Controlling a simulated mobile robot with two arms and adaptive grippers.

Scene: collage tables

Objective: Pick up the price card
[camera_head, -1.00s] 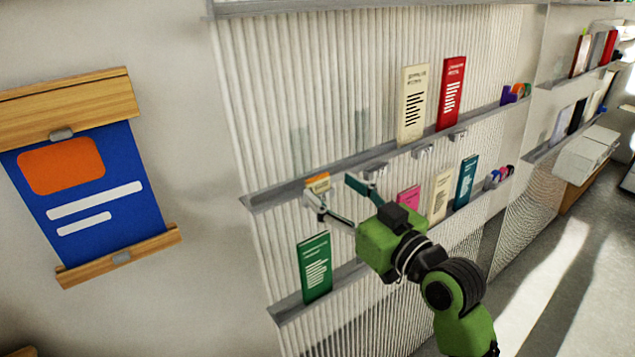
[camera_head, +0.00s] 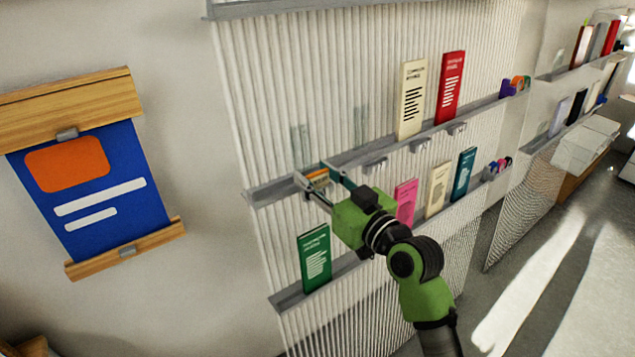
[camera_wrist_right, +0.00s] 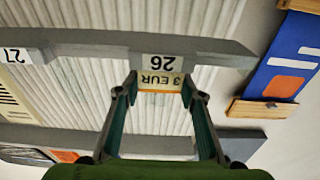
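The price card (camera_wrist_right: 160,86) is a small yellow-orange card reading "3 EUR", upside down in the wrist view. It stands at the near end of the upper shelf (camera_head: 262,191), just by the "26" label (camera_wrist_right: 163,63) on the shelf edge. In the head view the card (camera_head: 318,179) shows between the fingers. My right gripper (camera_wrist_right: 160,92) has one fingertip against each side edge of the card, with no clear gap left. The card is still at the shelf. My left gripper is not in view.
A green booklet (camera_head: 315,258) stands on the lower shelf below my right gripper. Pink (camera_head: 405,202), cream and teal booklets stand farther along it. Cream (camera_head: 411,98) and red (camera_head: 449,88) booklets stand on the upper shelf. A blue poster (camera_head: 95,190) hangs at left.

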